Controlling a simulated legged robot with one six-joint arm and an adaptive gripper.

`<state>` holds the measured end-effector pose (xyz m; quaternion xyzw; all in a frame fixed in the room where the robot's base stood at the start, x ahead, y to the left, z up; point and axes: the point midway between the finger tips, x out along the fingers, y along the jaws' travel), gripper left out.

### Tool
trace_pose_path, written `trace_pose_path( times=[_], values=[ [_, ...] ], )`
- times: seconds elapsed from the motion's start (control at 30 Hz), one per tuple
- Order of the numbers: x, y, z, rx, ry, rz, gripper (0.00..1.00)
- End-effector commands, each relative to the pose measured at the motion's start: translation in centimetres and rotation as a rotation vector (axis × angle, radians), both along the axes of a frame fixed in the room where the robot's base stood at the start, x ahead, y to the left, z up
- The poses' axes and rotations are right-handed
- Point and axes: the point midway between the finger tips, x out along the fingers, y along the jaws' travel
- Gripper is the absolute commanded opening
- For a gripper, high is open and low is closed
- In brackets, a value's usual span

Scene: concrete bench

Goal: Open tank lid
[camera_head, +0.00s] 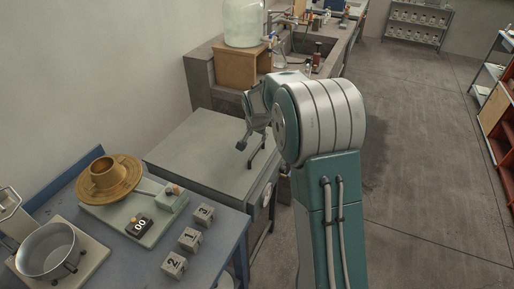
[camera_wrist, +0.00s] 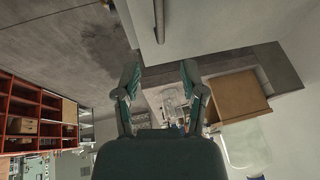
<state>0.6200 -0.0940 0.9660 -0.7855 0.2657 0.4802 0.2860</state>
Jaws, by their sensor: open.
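The tank lid (camera_head: 200,148) is a flat grey panel. It lies level on the tank, between the blue table and the concrete bench, and looks shut. A dark bar handle (camera_head: 257,158) stands near its right edge. My gripper (camera_head: 246,128) is over the lid's right part, close to the handle; my arm hides part of it. In the wrist view my gripper (camera_wrist: 160,73) has its two fingers spread, with nothing between them. There the lid (camera_wrist: 210,25) fills the top and the handle (camera_wrist: 159,20) lies beyond the fingertips. I cannot tell any contact.
A blue table (camera_head: 150,262) at lower left holds a brass bowl (camera_head: 108,178) on a scale, a metal pan (camera_head: 47,250) and numbered cubes (camera_head: 190,239). Behind the tank, a wooden box (camera_head: 240,68) carries a glass jar (camera_head: 243,22). Open floor (camera_head: 425,160) lies to the right.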

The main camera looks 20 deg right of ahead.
Motion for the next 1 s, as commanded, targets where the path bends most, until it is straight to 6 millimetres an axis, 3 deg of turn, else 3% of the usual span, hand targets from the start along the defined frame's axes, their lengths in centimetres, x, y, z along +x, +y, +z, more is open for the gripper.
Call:
trace_pose_path(
  times=[0.17, 0.63, 0.8, 1.0],
  values=[
    [0.5, -0.2, -1.2, 0.001, 0.001, -0.005, 0.54],
    [3.7, -1.3, -8.5, 0.001, 0.003, -0.002, 0.54],
    [4.3, -1.6, -9.8, 0.001, 0.0, -0.003, 0.54],
    [4.4, -1.6, -10.0, 0.001, -0.001, -0.003, 0.54]
  ],
)
